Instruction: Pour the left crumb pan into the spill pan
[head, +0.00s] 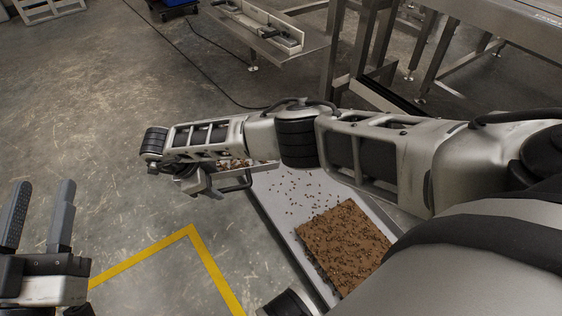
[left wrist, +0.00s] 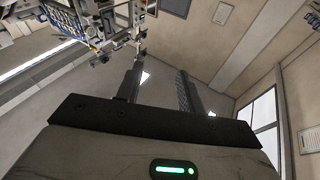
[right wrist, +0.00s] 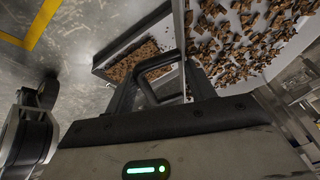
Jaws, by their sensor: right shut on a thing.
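My right gripper (head: 213,188) is shut on the dark loop handle (right wrist: 158,72) of a small metal crumb pan (right wrist: 113,56). Brown crumbs (right wrist: 141,62) lie in this pan in the right wrist view. In the head view my right arm hides most of the pan. The wide pale spill pan (head: 278,183) lies below and to the right of it, with scattered crumbs and a dense square brown patch (head: 345,242). I cannot tell how far the held pan is tilted. My left gripper (head: 40,215) is open and empty at the far left, apart from both pans.
Yellow tape (head: 190,232) marks the grey floor left of the spill pan. A metal bench (head: 262,35) with a tray and handles stands at the back. Steel table frames (head: 450,40) stand at the back right. The floor at left is mostly clear.

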